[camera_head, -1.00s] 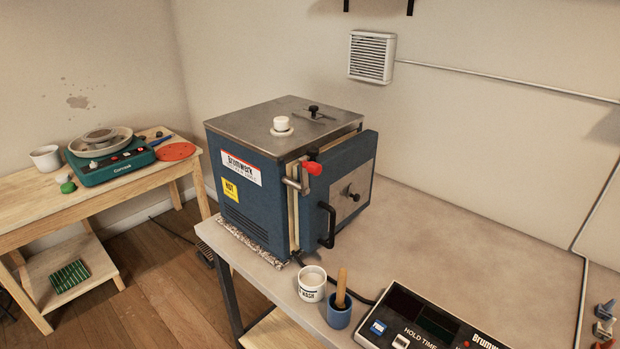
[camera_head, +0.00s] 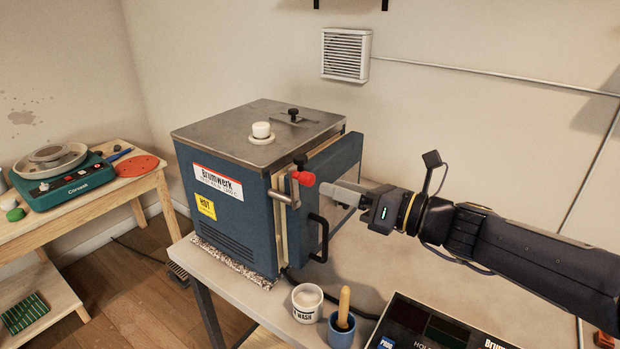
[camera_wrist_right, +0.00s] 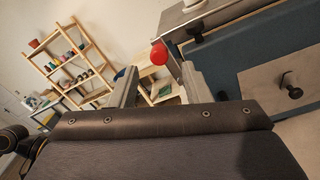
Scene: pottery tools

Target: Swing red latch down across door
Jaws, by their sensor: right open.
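The red latch knob (camera_head: 303,178) sits on a metal latch bracket at the front corner of the blue kiln (camera_head: 225,205), beside the upper edge of its door (camera_head: 340,175). The door stands slightly off the kiln body. My right gripper (camera_head: 335,193) reaches in from the right, its fingers close to the red knob in the head view. In the right wrist view the fingers are spread, and the red knob (camera_wrist_right: 159,52) shows beyond and between their tips. Contact with the knob cannot be made out. My left gripper is not in view.
A black door handle (camera_head: 319,238) juts out below the latch. A white cup (camera_head: 306,303) and a blue pot (camera_head: 341,330) with a wooden tool stand in front of the kiln. A control box (camera_head: 420,330) lies at the front right. A pottery wheel (camera_head: 60,180) stands on the left table.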

